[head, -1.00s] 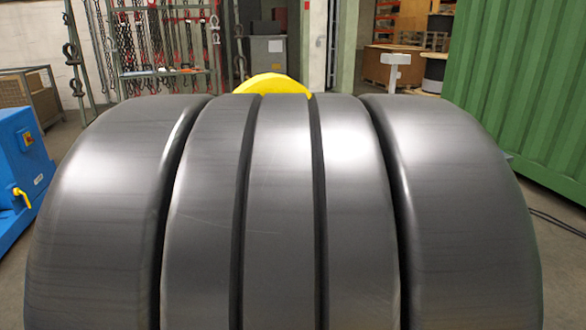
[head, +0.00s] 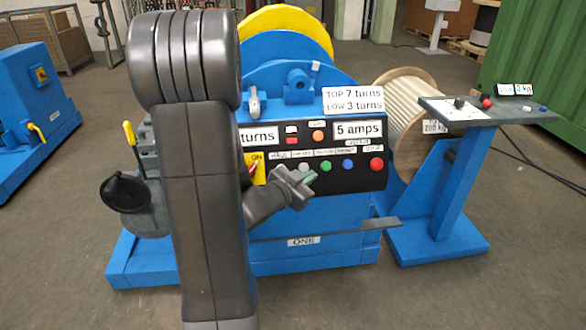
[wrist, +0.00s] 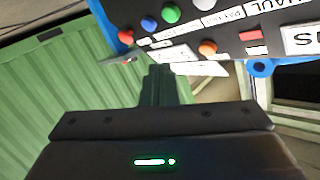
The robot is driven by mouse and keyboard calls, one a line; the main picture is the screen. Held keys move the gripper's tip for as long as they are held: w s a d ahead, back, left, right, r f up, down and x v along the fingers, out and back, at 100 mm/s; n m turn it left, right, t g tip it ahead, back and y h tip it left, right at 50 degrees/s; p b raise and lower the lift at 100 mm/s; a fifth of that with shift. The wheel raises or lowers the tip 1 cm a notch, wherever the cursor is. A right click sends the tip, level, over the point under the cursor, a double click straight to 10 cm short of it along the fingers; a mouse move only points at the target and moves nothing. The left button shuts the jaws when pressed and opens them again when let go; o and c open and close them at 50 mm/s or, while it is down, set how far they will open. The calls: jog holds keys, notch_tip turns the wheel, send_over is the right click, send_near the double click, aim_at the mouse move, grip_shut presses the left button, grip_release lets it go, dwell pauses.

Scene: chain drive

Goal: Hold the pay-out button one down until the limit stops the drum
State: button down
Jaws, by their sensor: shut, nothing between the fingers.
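The black control panel (head: 345,178) on the blue winch marked ONE carries a row of buttons. Beside the hidden left end are a pale grey button (head: 303,167), a green button (head: 326,166), a blue button (head: 348,164) and a red button (head: 376,164). The small labels above seem to put pay-out at the grey one. My gripper (head: 309,178) is shut and empty, its tips just below the grey button; I cannot tell if they touch. In the wrist view the panel hangs upside down beyond my shut fingers (wrist: 162,84), apart from the green button (wrist: 171,14).
The amps display (head: 358,131) reads 5; my arm hides the turns figure. A sign (head: 354,98) reads TOP 7 turns, LOW 3 turns. A side stand (head: 455,180) and a rope reel (head: 404,100) are at the right. A yellow-handled lever (head: 129,134) is at the left.

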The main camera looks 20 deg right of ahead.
aim_at(302, 171)
dwell(0.3)
jog(key=w+d+f+b, duration=0.1)
jog(key=w+f, duration=0.3)
jog(key=w, duration=0.3)
jog(key=shift+w+d, duration=0.3)
jog(key=shift+d, duration=0.1)
jog(key=shift+w, duration=0.1)
dwell(1.8)
jog(key=shift+w+d+f, duration=0.1)
jog(key=shift+w+f, duration=0.05)
jog(key=shift+w, duration=0.1)
jog(key=shift+w+d+f, duration=0.1)
jog(key=shift+w+f, duration=0.1)
jog(key=shift+w, duration=0.25)
dwell(4.0)
